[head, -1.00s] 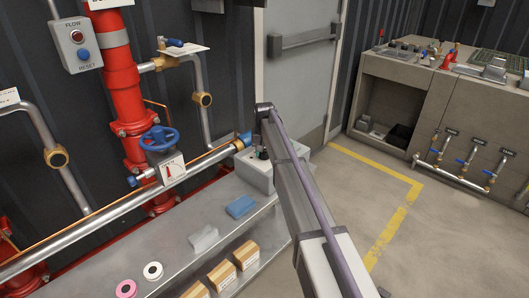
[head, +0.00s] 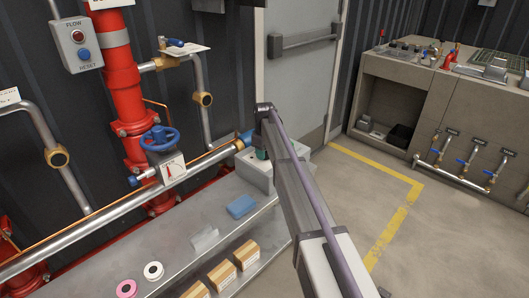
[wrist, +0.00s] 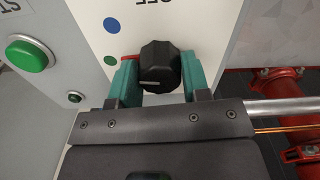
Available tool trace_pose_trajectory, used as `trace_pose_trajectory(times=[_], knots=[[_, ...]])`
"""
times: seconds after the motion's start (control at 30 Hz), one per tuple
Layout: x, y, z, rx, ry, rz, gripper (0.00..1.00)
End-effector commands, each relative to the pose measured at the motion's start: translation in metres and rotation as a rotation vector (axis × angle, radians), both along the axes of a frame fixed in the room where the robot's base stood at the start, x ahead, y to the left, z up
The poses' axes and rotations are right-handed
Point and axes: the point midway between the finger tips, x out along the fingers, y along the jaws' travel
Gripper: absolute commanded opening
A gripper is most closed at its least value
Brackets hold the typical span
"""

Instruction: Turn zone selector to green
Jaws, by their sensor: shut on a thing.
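In the wrist view, the black zone selector knob (wrist: 160,66) stands on a white panel (wrist: 205,35). My gripper (wrist: 158,78) has its teal fingers on either side of the knob and is shut on it. A pale pointer line on the knob points left in the picture. A green dot (wrist: 109,61) and a blue dot (wrist: 111,25) are on the panel left of the knob; a red mark (wrist: 130,57) is partly hidden beside the left finger. In the head view, my gripper (head: 262,154) shows only as a small teal patch behind my arm, at a grey box (head: 252,175); the knob is hidden there.
A silver pipe (head: 110,216) with a blue valve wheel (head: 160,138) runs beside the box. A grey shelf (head: 190,245) holds blocks and rings.

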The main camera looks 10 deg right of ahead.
Motion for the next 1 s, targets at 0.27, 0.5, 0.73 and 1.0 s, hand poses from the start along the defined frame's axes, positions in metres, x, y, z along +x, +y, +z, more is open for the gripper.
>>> trace_pose_trajectory(times=[0.27,0.5,0.73,1.0], knots=[[-0.0008,0.0001,-0.0002,-0.001,0.001,0.117,0.2],[-0.0008,0.0002,-0.0002,0.0,0.001,0.149,0.2],[-0.0008,0.0001,-0.0002,0.0,0.001,0.15,0.2],[-0.0007,0.0002,-0.0001,0.0,0.001,0.149,0.59]])
